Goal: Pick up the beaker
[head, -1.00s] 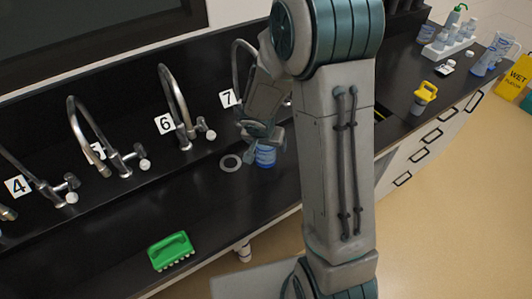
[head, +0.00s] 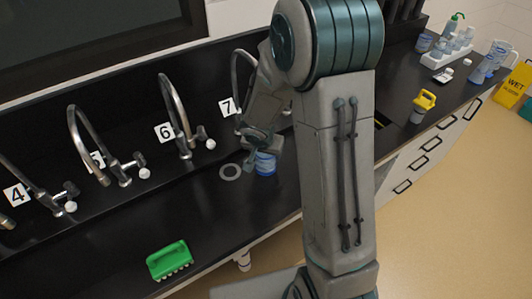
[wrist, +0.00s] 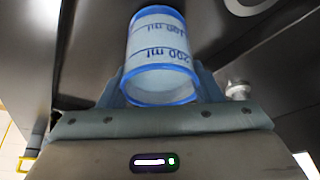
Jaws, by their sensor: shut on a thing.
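The beaker (head: 265,163) is a small clear-blue cup with a blue rim, in the middle of the head view, just right of a grey ring on the black counter below tap 7. In the wrist view the beaker (wrist: 158,45) stands large between the fingers, with its open mouth facing the camera and "200 ml" marks on its side. My gripper (head: 263,147) is at the beaker, and in the wrist view my gripper (wrist: 160,88) has a finger on each side of it, shut on it. I cannot tell whether its base touches the counter.
Tap 7 (head: 238,75) and tap 6 (head: 172,105) stand behind and left. The grey ring (head: 230,172) lies beside the beaker. The counter between ring and brush is clear.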

